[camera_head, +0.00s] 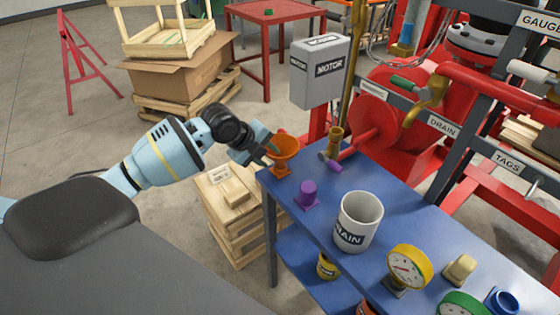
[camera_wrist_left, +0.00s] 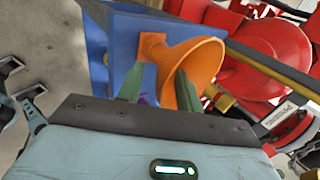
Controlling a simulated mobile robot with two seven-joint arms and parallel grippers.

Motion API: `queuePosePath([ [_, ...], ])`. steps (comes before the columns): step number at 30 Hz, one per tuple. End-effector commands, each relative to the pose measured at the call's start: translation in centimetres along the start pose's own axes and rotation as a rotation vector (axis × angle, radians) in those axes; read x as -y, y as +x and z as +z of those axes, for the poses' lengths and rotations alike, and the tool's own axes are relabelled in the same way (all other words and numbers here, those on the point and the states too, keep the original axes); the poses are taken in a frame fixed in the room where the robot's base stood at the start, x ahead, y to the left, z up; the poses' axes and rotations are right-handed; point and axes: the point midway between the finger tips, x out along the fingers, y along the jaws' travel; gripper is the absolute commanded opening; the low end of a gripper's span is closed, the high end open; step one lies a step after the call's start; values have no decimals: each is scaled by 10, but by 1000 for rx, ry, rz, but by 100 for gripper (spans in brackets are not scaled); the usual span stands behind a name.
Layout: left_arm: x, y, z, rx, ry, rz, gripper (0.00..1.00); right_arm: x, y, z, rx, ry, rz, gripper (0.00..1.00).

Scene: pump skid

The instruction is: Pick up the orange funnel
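The orange funnel (camera_head: 284,148) stands upright on the far left corner of the blue table (camera_head: 318,219), wide mouth up, on a small square foot. In the left wrist view, the funnel (camera_wrist_left: 205,62) lies just ahead of my left gripper (camera_wrist_left: 160,72). My left gripper (camera_head: 268,151) comes in from the left at the funnel's height. Its green fingers are apart, one overlapping the funnel's mouth and the other to the side of its body. Whether a finger touches the funnel cannot be told. My right gripper is out of view.
A purple part (camera_head: 307,194), a white DRAIN mug (camera_head: 358,221) and a yellow gauge (camera_head: 408,267) stand nearer on the table. A brass fitting (camera_head: 335,143) and red pump pipework (camera_head: 372,112) are close right of the funnel. Wooden crates (camera_head: 232,222) stand left of the table.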

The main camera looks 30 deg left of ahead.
Motion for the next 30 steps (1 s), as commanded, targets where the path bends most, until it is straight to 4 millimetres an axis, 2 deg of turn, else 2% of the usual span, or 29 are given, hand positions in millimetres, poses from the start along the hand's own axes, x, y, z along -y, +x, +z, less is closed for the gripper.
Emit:
queuePosePath([
  [6, -1, 27, 2, 0, -1, 0, 36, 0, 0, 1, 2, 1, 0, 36],
  [15, 0, 32, 2, 1, 1, -1, 36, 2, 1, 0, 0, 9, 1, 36],
  [17, 0, 32, 2, 1, 1, -1, 30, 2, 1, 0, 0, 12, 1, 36],
  [24, -1, 32, 2, 1, 0, -1, 0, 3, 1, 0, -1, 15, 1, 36],
  [30, 0, 31, 2, 2, 0, -1, 0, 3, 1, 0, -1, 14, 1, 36],
])
